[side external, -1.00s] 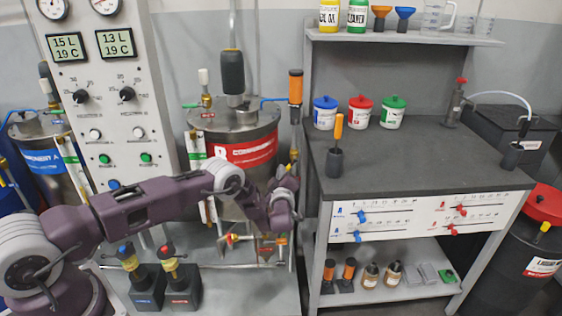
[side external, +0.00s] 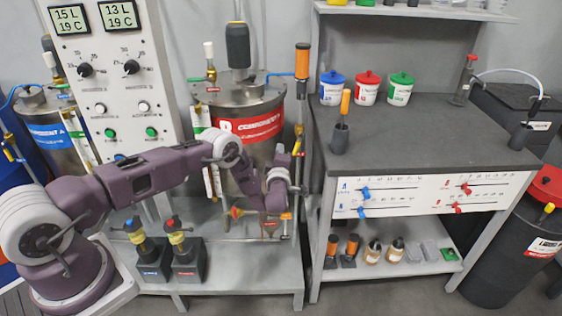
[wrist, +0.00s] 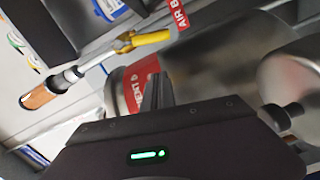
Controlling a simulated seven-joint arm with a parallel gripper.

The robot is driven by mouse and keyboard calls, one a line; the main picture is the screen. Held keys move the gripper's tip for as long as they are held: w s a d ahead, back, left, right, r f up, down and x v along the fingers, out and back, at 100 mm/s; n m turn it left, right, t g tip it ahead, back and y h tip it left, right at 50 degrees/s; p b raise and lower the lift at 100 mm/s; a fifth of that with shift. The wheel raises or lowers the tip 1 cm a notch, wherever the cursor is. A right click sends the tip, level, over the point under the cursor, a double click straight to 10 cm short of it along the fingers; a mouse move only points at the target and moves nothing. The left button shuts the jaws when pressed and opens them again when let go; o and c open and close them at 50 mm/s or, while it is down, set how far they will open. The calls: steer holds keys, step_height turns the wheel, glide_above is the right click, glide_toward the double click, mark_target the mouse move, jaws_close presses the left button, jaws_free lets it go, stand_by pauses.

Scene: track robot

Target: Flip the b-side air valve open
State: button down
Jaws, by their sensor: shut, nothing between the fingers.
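The b-side air valve has a yellow lever (wrist: 150,39) and a red AIR B tag (wrist: 181,19) in the wrist view. The lever lies slanted across a grey pipe above my fingertips in that picture. The valve also shows as a small yellow piece (side external: 299,129) on the thin pipe right of the red-banded tank in the side view. My gripper (wrist: 158,92) is shut and empty, with its fingertips apart from the lever in the wrist picture. In the side view my wrist is low beside the tank, and the fingertips are hard to make out.
The component B tank (side external: 249,129) stands behind my wrist. An orange-topped cylinder (side external: 302,61) sits on the pipe above the valve. The grey workbench (side external: 425,138) is close on the right. Two pump-like units (side external: 185,258) stand on the low platform before the tank.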

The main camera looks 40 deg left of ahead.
steer(key=v, duration=1)
